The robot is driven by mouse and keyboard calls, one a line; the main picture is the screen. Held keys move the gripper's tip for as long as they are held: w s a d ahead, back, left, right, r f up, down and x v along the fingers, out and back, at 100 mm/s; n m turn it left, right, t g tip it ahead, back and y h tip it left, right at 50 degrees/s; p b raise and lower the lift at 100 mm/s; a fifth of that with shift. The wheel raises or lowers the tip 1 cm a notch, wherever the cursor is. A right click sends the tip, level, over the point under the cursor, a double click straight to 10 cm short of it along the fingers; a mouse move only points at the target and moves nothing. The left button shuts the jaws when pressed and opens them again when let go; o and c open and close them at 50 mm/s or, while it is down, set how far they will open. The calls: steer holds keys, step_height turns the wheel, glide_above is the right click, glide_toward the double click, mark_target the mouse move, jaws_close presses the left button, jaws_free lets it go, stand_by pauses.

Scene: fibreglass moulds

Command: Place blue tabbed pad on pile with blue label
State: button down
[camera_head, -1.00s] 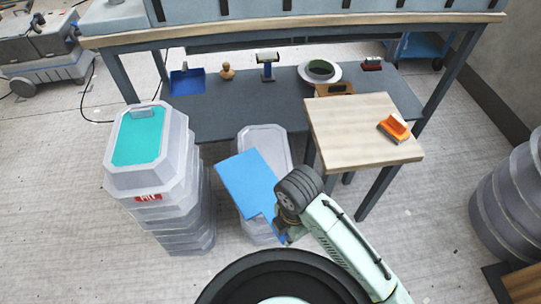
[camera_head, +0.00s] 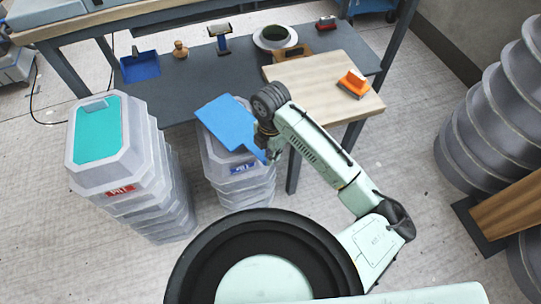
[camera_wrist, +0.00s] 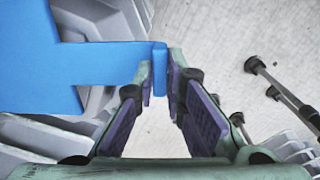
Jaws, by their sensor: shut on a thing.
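The blue tabbed pad (camera_head: 226,122) is a flat blue sheet with a narrow tab. My gripper (camera_head: 264,152) is shut on the tab, which shows between the fingers in the wrist view (camera_wrist: 160,70). The pad is over the top of the pile with the blue label (camera_head: 238,176), a stack of grey moulds. It covers most of that pile's top; I cannot tell whether it touches. The blue label (camera_head: 243,168) shows on the pile's front. The other grey pile (camera_head: 140,178) at left has a red label (camera_head: 120,193) and a teal tabbed pad (camera_head: 98,130) on top.
A bench shelf (camera_head: 200,88) behind holds a blue dustpan (camera_head: 140,67) and other tools. Large grey round stacks (camera_head: 500,120) stand at far right.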

steer(key=shift+s+f, duration=0.1)
steer(key=shift+f, duration=1.15)
steer(key=c, duration=1.7)
jaws_free()
steer(key=shift+o, duration=0.2)
